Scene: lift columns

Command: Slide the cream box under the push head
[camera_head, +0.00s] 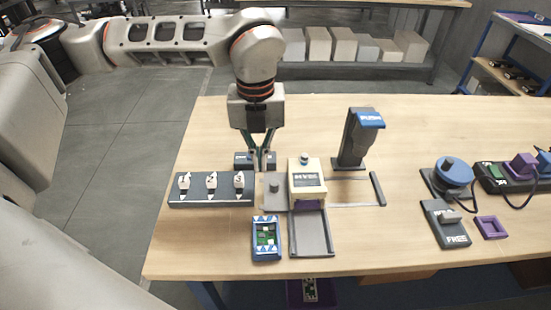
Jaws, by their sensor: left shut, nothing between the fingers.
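The cream box (308,189), with a dark label and a small knob on top, stands on a grey slide fixture on the wooden table. The push head (369,120) is a blue block marked PUSH on a dark upright post, behind and to the right of the box. My left gripper (262,164) points down just left of the box and a little behind it. It is shut and empty; I cannot tell whether it touches the box's side. My right gripper does not show.
A dark block with three white switches (211,187) lies left of the gripper. A blue-framed device (267,238) and a grey ramp (311,235) lie in front. A blue knob (454,172) and a FREE block (446,224) stand right. Bare table (400,120) lies behind the knob.

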